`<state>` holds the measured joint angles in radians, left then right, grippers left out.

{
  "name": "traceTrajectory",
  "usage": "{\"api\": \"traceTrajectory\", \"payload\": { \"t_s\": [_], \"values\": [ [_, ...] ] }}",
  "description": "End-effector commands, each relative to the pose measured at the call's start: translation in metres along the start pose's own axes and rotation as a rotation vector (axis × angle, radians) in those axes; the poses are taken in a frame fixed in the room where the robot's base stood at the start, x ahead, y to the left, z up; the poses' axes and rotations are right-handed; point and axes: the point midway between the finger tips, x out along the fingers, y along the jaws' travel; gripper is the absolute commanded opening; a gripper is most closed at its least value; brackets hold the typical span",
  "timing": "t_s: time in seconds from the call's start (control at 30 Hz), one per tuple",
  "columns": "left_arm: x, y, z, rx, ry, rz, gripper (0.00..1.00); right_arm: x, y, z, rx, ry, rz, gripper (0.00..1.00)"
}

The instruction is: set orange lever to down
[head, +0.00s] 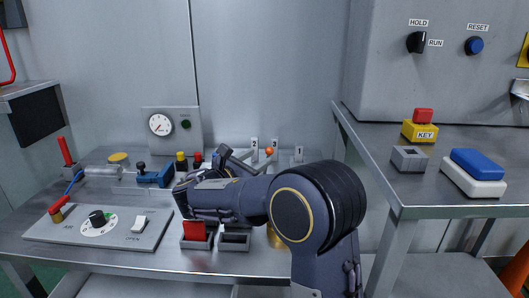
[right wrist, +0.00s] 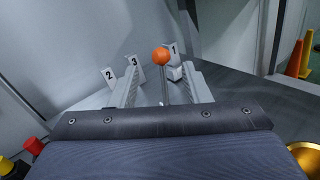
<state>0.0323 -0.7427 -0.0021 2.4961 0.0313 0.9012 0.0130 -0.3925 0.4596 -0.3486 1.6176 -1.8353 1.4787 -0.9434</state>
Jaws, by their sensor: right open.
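The orange lever (head: 269,152) has a round orange ball on a thin metal stem, at the back of the bench near the numbered tags in the head view. In the right wrist view the orange ball (right wrist: 160,57) stands up between the lines of my two grey fingers, with its stem running down between them. My right gripper (right wrist: 162,82) is open and empty, pointing at the lever. In the head view my right gripper (head: 246,160) is just left of the ball. Whether a finger touches the stem cannot be told. The lever's base is mostly hidden.
Number tags 2 (right wrist: 108,77), 3 (right wrist: 134,66) and 1 (right wrist: 173,50) stand around the lever. A red block (head: 194,231) and a grey open box (head: 234,240) are below my forearm. A control panel (head: 65,238) lies left. A raised side table (head: 375,140) stands right.

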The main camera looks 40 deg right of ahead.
Motion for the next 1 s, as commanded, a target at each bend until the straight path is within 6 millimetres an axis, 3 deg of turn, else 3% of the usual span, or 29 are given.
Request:
{"api": "traceTrajectory", "payload": {
  "t_s": [0.2,0.4,0.73,1.0],
  "values": [
    [0.01,-0.005,0.005,0.0,0.0,0.0,1.0,0.037,-0.002,-0.002,0.002,-0.001,-0.004,0.43],
    [0.014,-0.006,0.007,0.0,0.0,0.0,1.0,0.06,-0.001,-0.001,0.002,0.001,-0.003,0.43],
    [0.014,-0.006,0.007,0.0,0.0,0.0,1.0,0.065,-0.001,0.0,0.001,0.001,0.0,0.43],
    [0.014,-0.006,0.007,0.0,0.0,0.0,1.0,0.065,-0.001,0.0,0.001,0.002,0.0,0.1]
  ]
}}
